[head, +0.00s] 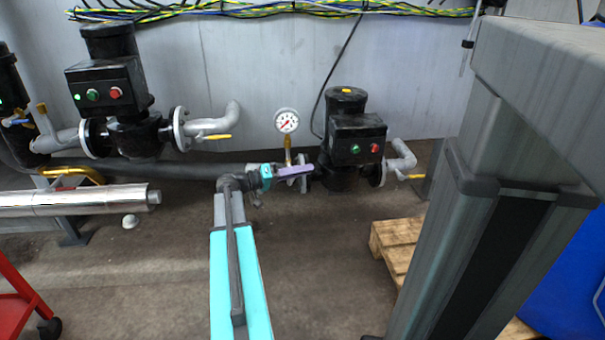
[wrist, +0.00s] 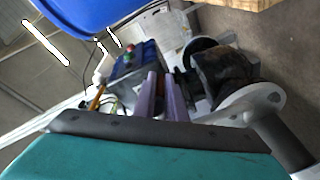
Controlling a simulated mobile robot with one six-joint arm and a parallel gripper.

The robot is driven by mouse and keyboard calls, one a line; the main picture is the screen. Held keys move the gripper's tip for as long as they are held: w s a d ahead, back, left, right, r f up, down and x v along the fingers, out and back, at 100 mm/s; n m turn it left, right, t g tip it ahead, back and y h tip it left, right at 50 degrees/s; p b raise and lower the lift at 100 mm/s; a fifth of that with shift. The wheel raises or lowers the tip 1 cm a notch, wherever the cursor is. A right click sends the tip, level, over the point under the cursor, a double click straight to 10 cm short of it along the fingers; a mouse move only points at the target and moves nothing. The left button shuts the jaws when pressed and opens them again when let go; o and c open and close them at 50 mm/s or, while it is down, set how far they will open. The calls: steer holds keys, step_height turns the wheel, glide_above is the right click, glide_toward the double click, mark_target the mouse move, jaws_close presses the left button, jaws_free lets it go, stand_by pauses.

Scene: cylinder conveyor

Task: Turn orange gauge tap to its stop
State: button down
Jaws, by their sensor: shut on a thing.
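The pressure gauge (head: 286,121) has a white dial and stands on a yellow-orange stem (head: 288,150) in front of the right-hand pump. My gripper (head: 305,171), with purple fingers, reaches the foot of this stem from the left. The orange tap is hidden by the fingers in the head view. In the wrist view, my gripper (wrist: 161,82) has its two purple fingers on either side of a narrow brownish-orange piece, the orange gauge tap (wrist: 161,102), and is shut on it. The tap's exact angle cannot be told.
The right-hand black pump (head: 346,150) with green and red buttons stands close beyond my gripper. A grey flange and pipe (wrist: 262,106) lie close by in the wrist view. A wooden pallet (head: 397,236) is on the floor at right. The floor around my arm is clear.

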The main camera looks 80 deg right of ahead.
steer(key=shift+r+n+g+h, duration=0.3)
steer(key=shift+r+g+h, duration=0.1)
steer(key=shift+g, duration=0.4)
steer(key=c, duration=1.8)
jaws_free()
steer(key=p+v, duration=0.4)
steer(key=v, duration=1)
steer(key=shift+f, duration=0.15)
